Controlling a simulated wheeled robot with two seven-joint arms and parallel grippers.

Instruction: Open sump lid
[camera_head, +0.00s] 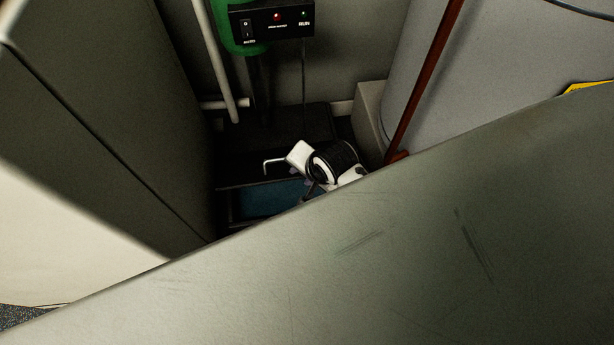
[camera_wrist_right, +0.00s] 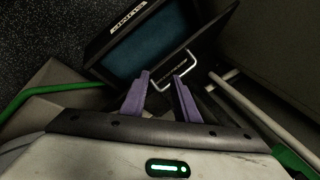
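The sump is a dark box with a teal inside (camera_head: 265,200), low in the corner; its inside also shows in the wrist view (camera_wrist_right: 150,48). The black lid (camera_head: 280,122) appears raised at the back of this opening. A pale bent handle (camera_head: 274,164) is at the lid's front edge; it shows in the wrist view too (camera_wrist_right: 180,78). My right gripper (camera_wrist_right: 160,85) has its two purple fingers apart, with the handle at the fingertips and partly between them. I cannot tell if they touch it. In the head view, the fingers are mostly hidden behind my white-and-black wrist. My left gripper is out of view.
A green unit with a black switch box (camera_head: 272,22) and a pale pipe (camera_head: 215,60) stand behind the sump. A dark cabinet (camera_head: 100,120) is at left, a grey rounded tank (camera_head: 480,70) with a red-brown rod (camera_head: 425,80) at right. A large grey surface blocks the foreground.

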